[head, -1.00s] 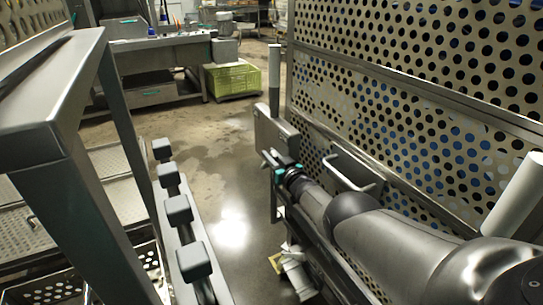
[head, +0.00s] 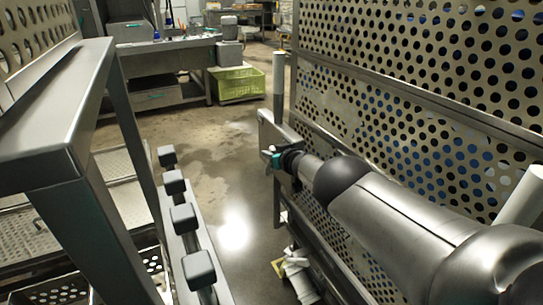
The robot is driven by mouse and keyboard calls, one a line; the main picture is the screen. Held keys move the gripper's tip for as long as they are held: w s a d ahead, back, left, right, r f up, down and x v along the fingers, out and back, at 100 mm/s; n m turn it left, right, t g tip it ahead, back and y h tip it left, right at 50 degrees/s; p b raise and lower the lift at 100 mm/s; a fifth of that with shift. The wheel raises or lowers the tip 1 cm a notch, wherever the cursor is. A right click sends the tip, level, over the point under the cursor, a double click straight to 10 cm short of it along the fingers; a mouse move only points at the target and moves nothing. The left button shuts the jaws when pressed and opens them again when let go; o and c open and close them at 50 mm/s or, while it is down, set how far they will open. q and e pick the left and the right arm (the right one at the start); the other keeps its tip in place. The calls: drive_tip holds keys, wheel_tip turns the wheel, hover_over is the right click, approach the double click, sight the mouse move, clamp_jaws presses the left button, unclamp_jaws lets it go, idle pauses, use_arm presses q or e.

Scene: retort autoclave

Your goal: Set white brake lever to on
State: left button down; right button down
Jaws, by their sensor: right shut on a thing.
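My right gripper (head: 269,158) reaches in from the right, low against the grey end plate (head: 277,131) of the perforated cart. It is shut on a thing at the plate. That thing is small and mostly hidden by the jaws and wrist. It sits where the white brake lever would be, but I cannot make out the lever's outline or its position. My left gripper is not in view.
The perforated cart wall (head: 420,90) fills the right side, with a pale upright post (head: 279,80) at its far end. A metal frame with several grey rollers (head: 183,218) stands left. Wet floor (head: 232,190) lies between. A green crate (head: 237,84) is behind.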

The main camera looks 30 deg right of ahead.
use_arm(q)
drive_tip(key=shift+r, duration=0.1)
use_arm(e)
drive_tip(key=shift+a+f, duration=0.1)
drive_tip(key=shift+a, duration=0.1)
drive_tip(key=c, duration=0.8)
unclamp_jaws()
drive_tip(key=shift+c, duration=0.2)
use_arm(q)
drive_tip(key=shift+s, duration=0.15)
use_arm(e)
drive_tip(key=shift+o, duration=0.2)
drive_tip(key=shift+d, duration=0.15)
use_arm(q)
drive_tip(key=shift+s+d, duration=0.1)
use_arm(e)
drive_tip(key=shift+d+r, duration=0.2)
